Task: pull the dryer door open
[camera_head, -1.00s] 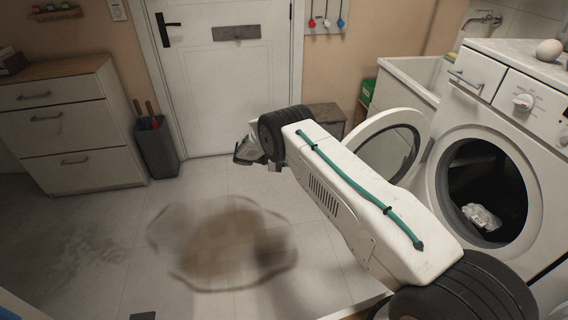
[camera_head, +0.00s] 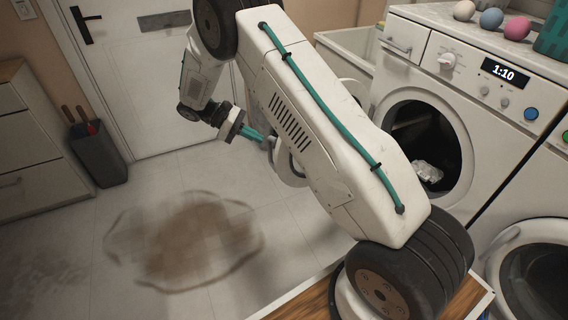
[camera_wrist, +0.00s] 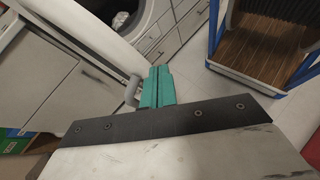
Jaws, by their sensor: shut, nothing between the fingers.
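A white front-loading machine (camera_head: 428,84) with a clock display stands at the right; I cannot tell from markings whether it is the dryer. Its round door (camera_head: 352,90) stands swung open to the left, mostly hidden behind my arm. Crumpled white cloth (camera_head: 427,171) lies in the open drum. My gripper (camera_head: 262,138), with teal fingers, is shut and empty beside the door's grey handle. In the wrist view, the fingers (camera_wrist: 158,84) are close to the right of the handle (camera_wrist: 132,90); contact is unclear. A second machine's round door (camera_head: 538,272) is shut at lower right.
Several coloured balls (camera_head: 491,19) and a teal basket (camera_head: 554,32) rest on the machine. A sink (camera_head: 345,48) stands behind the open door. A brown puddle (camera_head: 185,243) lies on the floor at left. A dark bin (camera_head: 98,158) stands by the drawers.

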